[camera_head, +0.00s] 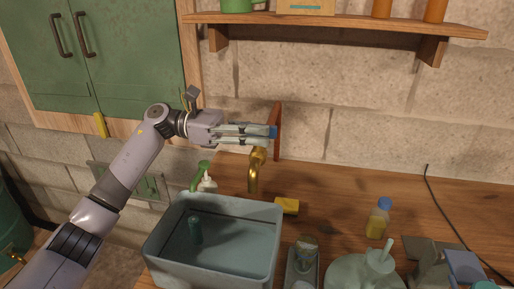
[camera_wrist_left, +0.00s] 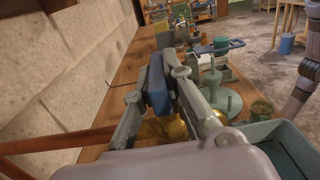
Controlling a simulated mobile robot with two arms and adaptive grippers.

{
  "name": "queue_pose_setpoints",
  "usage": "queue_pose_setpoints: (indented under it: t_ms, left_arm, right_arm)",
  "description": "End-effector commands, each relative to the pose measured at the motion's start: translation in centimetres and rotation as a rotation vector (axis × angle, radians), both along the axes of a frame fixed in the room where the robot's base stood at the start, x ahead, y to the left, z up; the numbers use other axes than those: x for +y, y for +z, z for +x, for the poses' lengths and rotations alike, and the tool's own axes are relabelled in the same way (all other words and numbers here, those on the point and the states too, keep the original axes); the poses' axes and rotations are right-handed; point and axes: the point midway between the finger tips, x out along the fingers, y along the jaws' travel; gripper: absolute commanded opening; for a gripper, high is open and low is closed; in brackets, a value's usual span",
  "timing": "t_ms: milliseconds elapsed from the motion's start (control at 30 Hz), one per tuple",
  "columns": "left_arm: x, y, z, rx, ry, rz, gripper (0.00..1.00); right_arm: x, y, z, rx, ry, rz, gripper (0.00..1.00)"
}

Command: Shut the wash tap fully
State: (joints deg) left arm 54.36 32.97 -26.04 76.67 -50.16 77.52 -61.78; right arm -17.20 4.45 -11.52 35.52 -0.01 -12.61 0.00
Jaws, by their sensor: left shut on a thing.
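The wash tap (camera_head: 256,172) is a curved brass tap behind the grey-blue basin (camera_head: 160,236). My left gripper (camera_head: 270,132) is above the tap, its fingers pointing right, shut on the tap's blue handle (camera_head: 274,131). In the left wrist view the blue handle (camera_wrist_left: 157,85) sits between the two fingers, with brass of the tap showing below them. The fingers hide part of the handle, so its exact angle is hard to tell. I see no stream of water. My right gripper is not in view.
A wooden shelf (camera_head: 340,22) runs above. A yellow sponge (camera_head: 287,206), a green-topped pump bottle (camera_head: 207,181) and a blue-capped bottle (camera_head: 378,218) stand around the basin.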

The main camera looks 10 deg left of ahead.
Motion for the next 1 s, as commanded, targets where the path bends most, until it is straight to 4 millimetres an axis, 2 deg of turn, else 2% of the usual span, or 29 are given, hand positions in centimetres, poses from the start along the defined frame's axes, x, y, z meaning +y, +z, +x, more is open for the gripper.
queue_pose_setpoints:
  t_ms: [33,367,400,667,1000]
  left_arm:
    - [0.01,-0.25,0.02,0.0,-0.011,0.002,0.0]
    - [0.0,-0.03,-0.09,0.001,-0.022,0.003,0.0]
    - [0.0,-0.03,-0.09,0.001,-0.022,0.003,0.13]
    - [0.0,-0.01,-0.07,0.001,-0.021,0.002,0.3]
    - [0.2,0.0,-0.03,0.001,-0.019,0.002,0.31]
  right_arm:
    - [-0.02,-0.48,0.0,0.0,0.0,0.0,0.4]
    - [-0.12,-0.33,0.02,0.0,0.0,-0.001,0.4]
    - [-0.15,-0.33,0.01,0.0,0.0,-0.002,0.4]
    - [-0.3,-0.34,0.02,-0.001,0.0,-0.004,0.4]
    - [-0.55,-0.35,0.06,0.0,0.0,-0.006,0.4]
